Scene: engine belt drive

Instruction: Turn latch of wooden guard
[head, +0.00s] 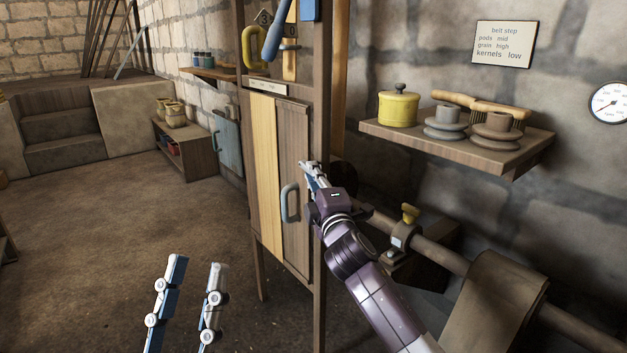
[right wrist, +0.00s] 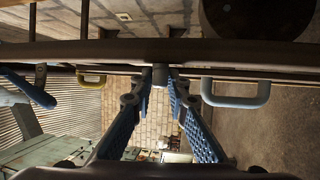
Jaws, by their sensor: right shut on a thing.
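The wooden guard (head: 264,180) is an upright panel of brown boards with a pale yellow plank, in a wooden frame. It has a grey-blue handle (head: 286,203), which also shows in the right wrist view (right wrist: 238,97). My right gripper (head: 307,170) is at the guard's right edge, above the handle. In the right wrist view its fingers (right wrist: 160,78) close on both sides of a small grey latch (right wrist: 160,72). In the head view the gripper hides the latch. My left gripper (head: 197,263) is open and empty at the bottom left, apart from the guard.
A wall shelf (head: 455,143) with a yellow pot (head: 398,106) and grey pulleys (head: 445,123) is to the right. A shaft with a brown drum (head: 492,303) runs below it. A blue tool (head: 277,38) hangs above the guard. The floor at left is clear.

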